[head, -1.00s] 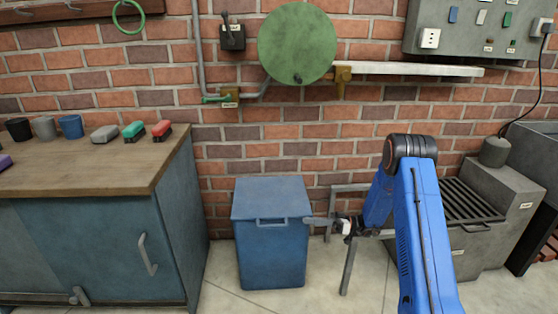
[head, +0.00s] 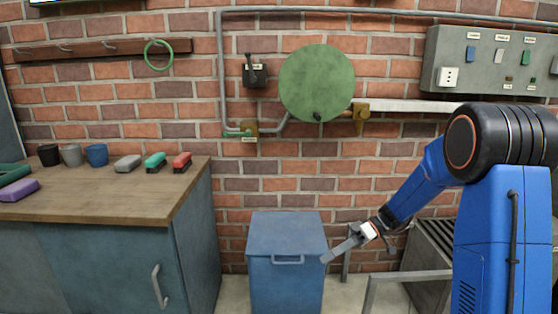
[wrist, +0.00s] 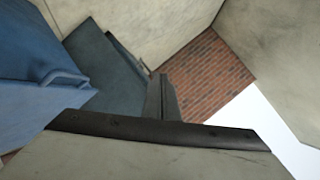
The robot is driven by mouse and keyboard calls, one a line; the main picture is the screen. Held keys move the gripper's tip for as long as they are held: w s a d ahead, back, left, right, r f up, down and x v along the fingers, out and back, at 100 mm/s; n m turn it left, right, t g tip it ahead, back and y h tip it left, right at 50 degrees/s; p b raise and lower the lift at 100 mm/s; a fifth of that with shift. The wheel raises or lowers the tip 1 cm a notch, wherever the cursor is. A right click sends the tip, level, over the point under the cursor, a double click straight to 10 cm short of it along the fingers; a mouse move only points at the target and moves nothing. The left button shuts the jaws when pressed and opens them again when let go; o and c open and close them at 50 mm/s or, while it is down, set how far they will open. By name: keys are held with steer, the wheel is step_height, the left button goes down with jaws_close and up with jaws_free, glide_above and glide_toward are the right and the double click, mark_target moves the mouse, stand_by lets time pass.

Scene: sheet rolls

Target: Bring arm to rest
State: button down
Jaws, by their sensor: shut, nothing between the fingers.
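My blue arm (head: 425,185) comes in from the right side of the head view, bent at a large black joint. My gripper (head: 338,252) hangs at its end, pointing left and slightly down. The fingers are together with nothing between them. In the head view it appears beside the upper right edge of the blue lidded bin (head: 286,262); whether it touches the bin I cannot tell. In the wrist view the gripper (wrist: 162,100) shows as a narrow grey shape, with the blue bin (wrist: 35,75) to its left and apart from it.
A workbench (head: 120,200) on the left holds cups, brushes and blocks. A round green disc (head: 317,80) and a grey switch panel (head: 490,65) are on the brick wall. A grey metal frame (head: 400,278) stands below my arm.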

steer(key=s+d+r+m+t+h, duration=0.2)
steer(key=s+d+r+m+h, duration=0.1)
steer(key=s, duration=0.7)
steer(key=s+d+r+m+t+h, duration=0.3)
steer(key=s+d+m+h, duration=0.1)
steer(key=s, duration=0.6)
steer(key=s+d+r+m+t+h, duration=0.3)
steer(key=s+d+h, duration=0.2)
steer(key=s, duration=0.5)
steer(key=shift+s+d+m, duration=0.25)
steer(key=shift+d+m, duration=0.15)
steer(key=shift+d, duration=0.25)
